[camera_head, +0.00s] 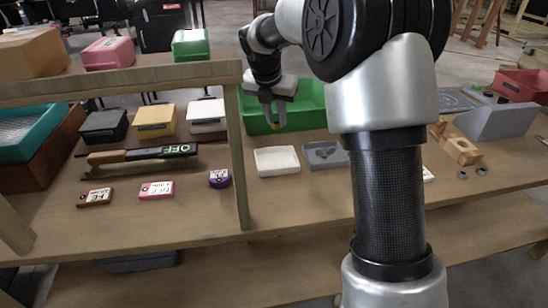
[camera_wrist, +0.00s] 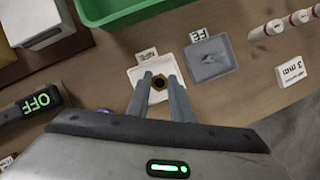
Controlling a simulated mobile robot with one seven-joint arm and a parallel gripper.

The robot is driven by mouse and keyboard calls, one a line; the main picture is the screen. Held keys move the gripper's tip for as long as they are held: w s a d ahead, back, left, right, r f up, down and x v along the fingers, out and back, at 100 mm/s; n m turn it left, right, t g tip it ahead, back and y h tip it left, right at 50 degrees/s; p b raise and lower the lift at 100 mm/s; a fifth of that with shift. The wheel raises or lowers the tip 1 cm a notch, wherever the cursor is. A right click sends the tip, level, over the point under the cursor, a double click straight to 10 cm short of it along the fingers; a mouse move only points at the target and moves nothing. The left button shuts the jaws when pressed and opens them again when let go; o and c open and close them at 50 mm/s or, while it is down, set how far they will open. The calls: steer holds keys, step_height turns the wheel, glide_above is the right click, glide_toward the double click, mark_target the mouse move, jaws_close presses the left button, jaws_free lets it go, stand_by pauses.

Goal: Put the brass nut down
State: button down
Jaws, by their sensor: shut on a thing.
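My gripper (camera_head: 274,125) is shut on the brass nut (camera_head: 275,123), which shows as a small golden spot between the fingertips. In the wrist view the nut (camera_wrist: 159,83) is a small brass ring with a dark hole, between the tips of my gripper (camera_wrist: 159,80). Behind it lies a white tray (camera_wrist: 135,76), partly hidden by the fingers, with a label reading NFE (camera_wrist: 147,57). The white tray (camera_head: 277,160) also shows in the head view, below and in front of the gripper. The nut is held above the table, apart from the tray.
A grey tray (camera_wrist: 207,60) labelled FE (camera_wrist: 196,36) sits right of the white one. A green bin (camera_head: 300,108) stands behind. A detector reading OFF (camera_head: 178,149) lies to the left, beyond a wooden post (camera_head: 238,165). Red-and-white pieces (camera_wrist: 272,29) lie farther right.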

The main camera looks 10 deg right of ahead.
step_height(320, 180, down, 13)
steer(key=b, duration=0.2)
steer(key=shift+f+b, duration=0.2)
steer(key=shift+b, duration=0.1)
steer(key=shift+f, duration=0.1)
steer(key=c, duration=1.6)
jaws_free()
steer(key=shift+o, duration=0.2)
